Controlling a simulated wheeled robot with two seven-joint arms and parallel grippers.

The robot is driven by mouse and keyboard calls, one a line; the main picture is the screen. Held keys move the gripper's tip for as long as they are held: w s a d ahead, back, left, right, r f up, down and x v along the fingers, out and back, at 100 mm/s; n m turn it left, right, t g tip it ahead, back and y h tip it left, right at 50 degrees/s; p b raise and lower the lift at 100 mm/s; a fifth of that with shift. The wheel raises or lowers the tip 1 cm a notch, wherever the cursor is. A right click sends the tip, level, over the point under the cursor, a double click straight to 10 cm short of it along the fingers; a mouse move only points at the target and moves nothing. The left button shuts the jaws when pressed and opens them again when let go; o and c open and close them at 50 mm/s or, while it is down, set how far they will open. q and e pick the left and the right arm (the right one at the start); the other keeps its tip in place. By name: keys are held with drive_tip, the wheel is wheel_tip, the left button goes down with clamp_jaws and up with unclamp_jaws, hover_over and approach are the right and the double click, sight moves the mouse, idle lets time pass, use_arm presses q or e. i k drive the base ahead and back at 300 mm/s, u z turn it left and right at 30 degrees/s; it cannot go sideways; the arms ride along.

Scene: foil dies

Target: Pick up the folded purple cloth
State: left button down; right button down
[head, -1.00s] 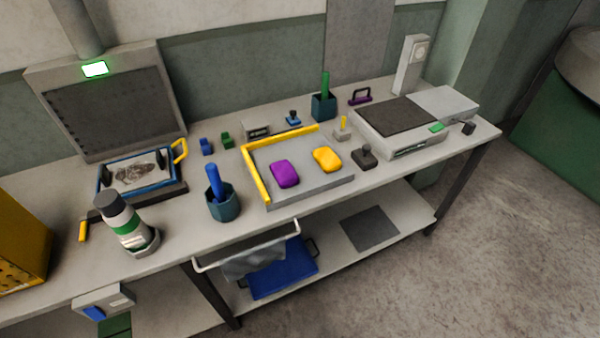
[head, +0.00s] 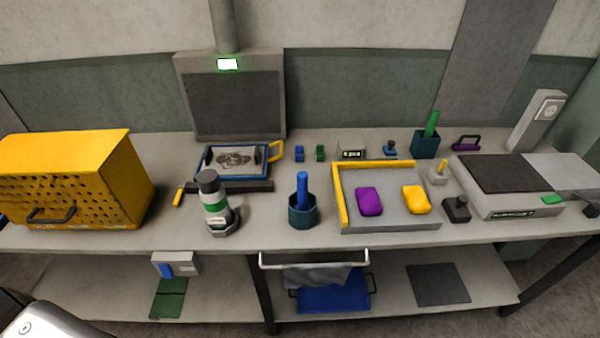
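The folded purple cloth (head: 369,201) lies on the grey tray (head: 390,225) with a yellow edge along its back and left side, on the bench right of centre. A folded yellow cloth (head: 416,199) lies to its right, a small gap apart. Neither gripper shows in the head view. A white rounded part at the bottom left corner looks like part of my own body. Nothing touches the purple cloth.
A blue pot (head: 303,212) with a blue handle stands left of the tray. A dark knobbed block (head: 457,208) sits to its right. A yellow perforated box (head: 75,180) fills the bench's left. A rail (head: 314,263) with grey cloth runs along the front edge.

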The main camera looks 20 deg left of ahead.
sight(369, 202)
drive_tip(key=z, duration=0.55)
drive_tip(key=k, duration=1.35)
drive_tip(key=u, duration=0.05)
drive_tip(key=i, duration=0.55)
drive_tip(key=u, duration=1)
drive_tip(key=i, duration=0.55)
drive_tip(key=u, duration=0.2)
